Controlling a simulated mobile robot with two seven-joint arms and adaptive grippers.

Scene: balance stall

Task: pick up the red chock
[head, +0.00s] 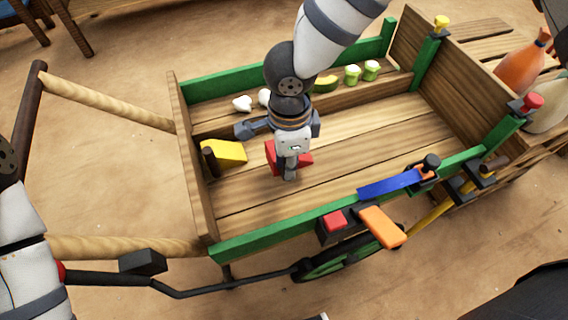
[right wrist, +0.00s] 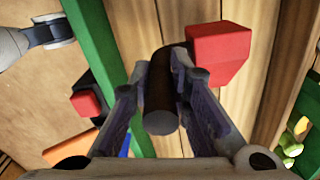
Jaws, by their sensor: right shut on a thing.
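The red chock (head: 305,158) is in the cart bed, partly hidden behind my right gripper (head: 289,172). In the right wrist view the red block (right wrist: 220,50) shows with its dark brown round handle (right wrist: 161,105). My right gripper (right wrist: 160,90) has its two fingers closed on that handle. I cannot tell whether the block touches the bed boards. My left arm shows at the left edge of the head view, but its gripper is not in view.
A yellow chock (head: 226,152) with a brown handle sits at the bed's left end. White and green produce (head: 352,74) lies along the back compartment. Green side rails (head: 240,244) edge the cart. A blue bar (head: 390,183) and an orange pedal (head: 382,227) are at the front side.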

